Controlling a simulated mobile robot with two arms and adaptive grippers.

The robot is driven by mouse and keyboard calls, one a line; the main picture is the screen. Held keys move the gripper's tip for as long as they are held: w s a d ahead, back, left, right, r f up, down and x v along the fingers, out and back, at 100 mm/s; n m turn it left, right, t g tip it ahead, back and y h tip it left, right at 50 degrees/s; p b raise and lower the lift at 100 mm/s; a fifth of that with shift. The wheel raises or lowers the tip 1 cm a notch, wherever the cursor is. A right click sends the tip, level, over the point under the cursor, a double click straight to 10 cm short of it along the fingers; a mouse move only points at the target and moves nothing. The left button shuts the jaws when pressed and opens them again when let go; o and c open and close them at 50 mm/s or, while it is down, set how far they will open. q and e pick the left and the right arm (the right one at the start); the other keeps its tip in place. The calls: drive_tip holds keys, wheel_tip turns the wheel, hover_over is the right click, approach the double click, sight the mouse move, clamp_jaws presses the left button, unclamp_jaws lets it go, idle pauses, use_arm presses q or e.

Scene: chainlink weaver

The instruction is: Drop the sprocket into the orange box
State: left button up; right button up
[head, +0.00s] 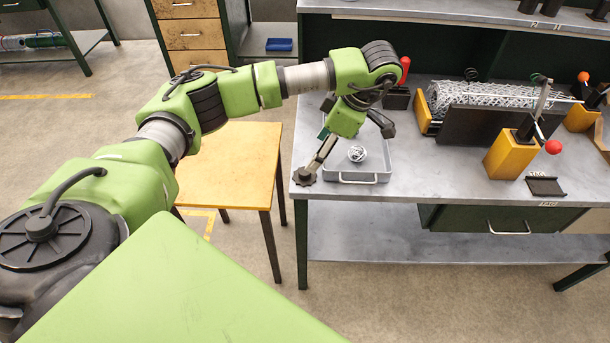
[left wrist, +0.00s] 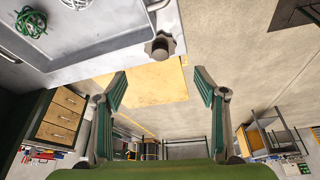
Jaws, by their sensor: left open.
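The dark toothed sprocket (head: 304,177) is at the front left corner of the grey workbench. It also shows in the left wrist view (left wrist: 160,46), at the bench edge, ahead of my fingers and centred between them. My left gripper (head: 322,150) reaches down over this corner, with its fingertips close to the sprocket in the head view. In the left wrist view its two fingers (left wrist: 160,88) are spread wide with nothing between them. Whether a finger touches the sprocket cannot be told. My right gripper is not in view.
A grey tray (head: 365,178) with a ball of wire (head: 357,153) lies just right of the sprocket. A low wooden table (head: 232,165) stands left of the bench. A weaving fixture with wire mesh (head: 490,98) and a red-knobbed lever (head: 553,146) occupy the bench's right side.

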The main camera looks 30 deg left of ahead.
sight(305, 171)
use_arm(q)
drive_tip(key=x, duration=0.4)
drive_tip(key=shift+a+f+p, duration=0.1)
drive_tip(key=shift+f+p, duration=0.05)
drive_tip(key=shift+p, duration=0.15)
drive_tip(key=p+x, duration=0.2)
drive_tip(key=x, duration=0.2)
drive_tip(key=shift+s+f, duration=0.1)
drive_tip(key=shift+f, duration=0.05)
drive_tip(key=shift+a+f, duration=0.1)
drive_tip(key=shift+f, duration=0.35)
drive_tip(key=c, duration=1.6)
